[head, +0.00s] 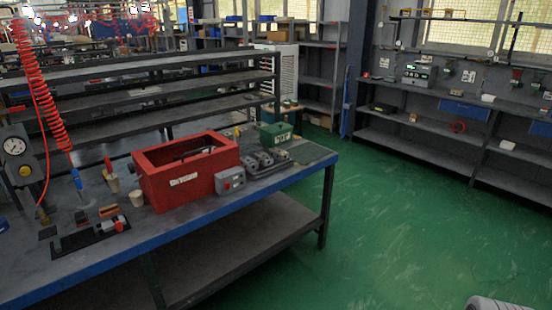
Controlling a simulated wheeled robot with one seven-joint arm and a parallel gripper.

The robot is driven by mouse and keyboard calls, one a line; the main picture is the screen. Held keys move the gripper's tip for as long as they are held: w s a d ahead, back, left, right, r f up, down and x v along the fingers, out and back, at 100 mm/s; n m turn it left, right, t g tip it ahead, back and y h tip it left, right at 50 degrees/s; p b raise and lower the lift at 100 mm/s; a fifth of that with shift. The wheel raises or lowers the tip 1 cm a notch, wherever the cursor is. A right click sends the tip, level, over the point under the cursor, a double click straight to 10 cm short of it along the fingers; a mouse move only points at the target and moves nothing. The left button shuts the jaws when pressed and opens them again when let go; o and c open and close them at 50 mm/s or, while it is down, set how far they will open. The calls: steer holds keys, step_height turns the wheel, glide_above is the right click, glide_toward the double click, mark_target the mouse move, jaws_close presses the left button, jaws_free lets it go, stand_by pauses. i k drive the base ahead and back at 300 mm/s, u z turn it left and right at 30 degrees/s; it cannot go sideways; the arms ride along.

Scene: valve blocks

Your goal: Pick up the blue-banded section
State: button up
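I cannot make out a blue-banded section for certain. A row of grey valve blocks (266,160) sits on the workbench (180,245), right of the red box; any coloured bands on them are too small to tell. A black plate (75,243) at the bench's front left bears small red and grey parts (113,224). A small blue thing (3,226) is cut off at the left edge, and I cannot tell what it is. My gripper is not recognisable in this view.
A red open box (186,172) stands mid-bench, with a grey box with a red button (231,180) beside it. A green case (276,135) is behind the blocks. A red coiled hose (45,85) hangs at left.

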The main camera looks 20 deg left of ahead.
mark_target(261, 158)
steer(key=z, duration=0.1)
steer(key=i, duration=1.5)
steer(key=u, duration=0.55)
steer(key=i, duration=0.8)
steer(key=u, duration=1.4)
steer(key=i, duration=0.75)
steer(key=u, duration=0.8)
steer(key=i, duration=0.5)
